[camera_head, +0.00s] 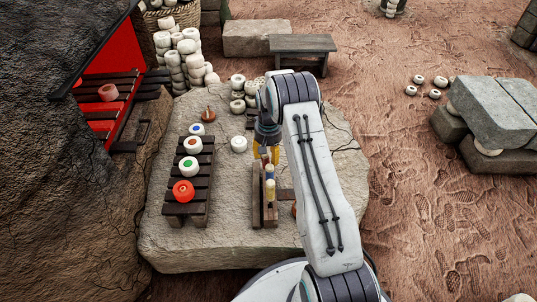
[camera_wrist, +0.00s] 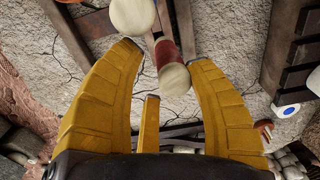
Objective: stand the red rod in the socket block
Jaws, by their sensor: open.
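In the wrist view a short rod with a red-brown middle (camera_wrist: 165,52) and pale rounded ends lies past my fingertips. Its nearer pale end is between my two outer fingers. My gripper (camera_wrist: 172,72) is open, with yellow fingers spread and nothing clasped. In the head view my gripper (camera_head: 267,152) hangs over a narrow wooden block (camera_head: 257,205) on the stone slab. Pale-ended pegs (camera_head: 269,188) show at this block, just in front of my fingers. I cannot tell which peg is the red rod there, and no empty socket shows clearly.
A slatted dark rack (camera_head: 187,208) left of the block carries several ringed pots, one orange-red (camera_head: 183,191). A white pot (camera_head: 239,144) and small brown pot (camera_head: 208,115) stand on the slab (camera_head: 190,253). Stacked pale pots (camera_head: 241,92) are behind. The kiln (camera_head: 45,180) rises at left.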

